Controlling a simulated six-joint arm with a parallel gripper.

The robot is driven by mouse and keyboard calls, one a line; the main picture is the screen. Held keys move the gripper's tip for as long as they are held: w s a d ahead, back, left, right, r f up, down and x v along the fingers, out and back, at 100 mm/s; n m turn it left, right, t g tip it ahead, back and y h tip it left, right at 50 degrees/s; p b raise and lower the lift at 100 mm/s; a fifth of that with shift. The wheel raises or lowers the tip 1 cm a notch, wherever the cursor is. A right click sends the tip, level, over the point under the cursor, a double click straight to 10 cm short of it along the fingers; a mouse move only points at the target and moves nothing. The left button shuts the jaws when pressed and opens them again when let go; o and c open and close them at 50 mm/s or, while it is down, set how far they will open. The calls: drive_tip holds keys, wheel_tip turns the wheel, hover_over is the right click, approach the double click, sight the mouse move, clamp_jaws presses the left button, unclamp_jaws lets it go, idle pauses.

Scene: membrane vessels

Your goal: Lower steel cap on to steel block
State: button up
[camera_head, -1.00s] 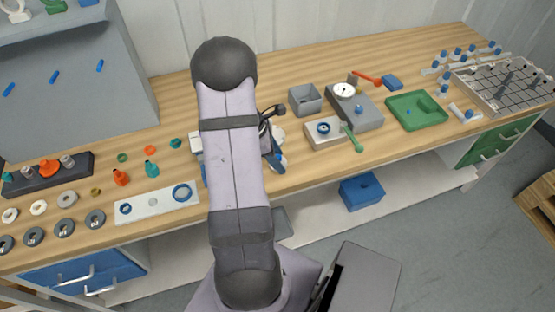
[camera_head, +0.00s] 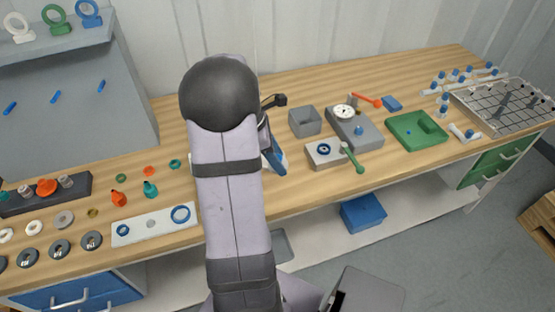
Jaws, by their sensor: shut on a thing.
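My arm rises through the middle of the head view and hides the bench behind it. My gripper and anything in it are hidden behind the arm; only a dark blue part (camera_head: 275,157) and a black knob-like part (camera_head: 280,99) show at its right edge, and I cannot tell whether they belong to the gripper. I cannot make out the steel cap. A pale metal block (camera_head: 325,154) with a blue ring on top stands right of the arm; I cannot tell whether it is the steel block.
A grey open box (camera_head: 305,121), a grey block with a round dial (camera_head: 368,132) and a green tray (camera_head: 418,131) stand to the right. A green-handled tool (camera_head: 352,158) lies by the pale block. A white plate with rings (camera_head: 137,232) and several washers lie left.

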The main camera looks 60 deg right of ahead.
sight(280, 157)
drive_tip(key=shift+r+p, duration=1.85)
drive_tip(key=shift+p, duration=0.05)
drive_tip(key=shift+s+d, duration=0.1)
drive_tip(key=shift+s, duration=0.2)
drive_tip(key=s+d+f+m+y+p, duration=0.1)
drive_tip(key=s+f+m, duration=0.1)
drive_tip(key=s, duration=0.5)
drive_tip(key=s+d+f+m+p, duration=0.2)
drive_tip(key=s+f, duration=0.1)
drive_tip(key=s, duration=0.3)
drive_tip(key=w+d+n, duration=0.1)
drive_tip(key=d+n, duration=0.1)
drive_tip(key=d, duration=0.2)
drive_tip(key=w+d+n+h, duration=0.1)
drive_tip(key=d+n, duration=0.2)
drive_tip(key=d, duration=0.1)
drive_tip(key=w+d+n+t+h, duration=0.1)
drive_tip(key=w+d+n, duration=0.1)
drive_tip(key=d, duration=0.3)
drive_tip(key=shift+w+r+n, duration=0.1)
drive_tip(key=shift+r+n, duration=0.3)
drive_tip(key=shift+n, duration=0.3)
drive_tip(key=n, duration=0.1)
drive_tip(key=d+n, duration=0.1)
drive_tip(key=n+t+h, duration=0.1)
drive_tip(key=shift+w+d+r, duration=0.15)
drive_tip(key=shift+w+r, duration=0.1)
drive_tip(key=shift+w, duration=0.1)
drive_tip(key=shift+n+t, duration=0.4)
drive_tip(key=shift+n, duration=0.4)
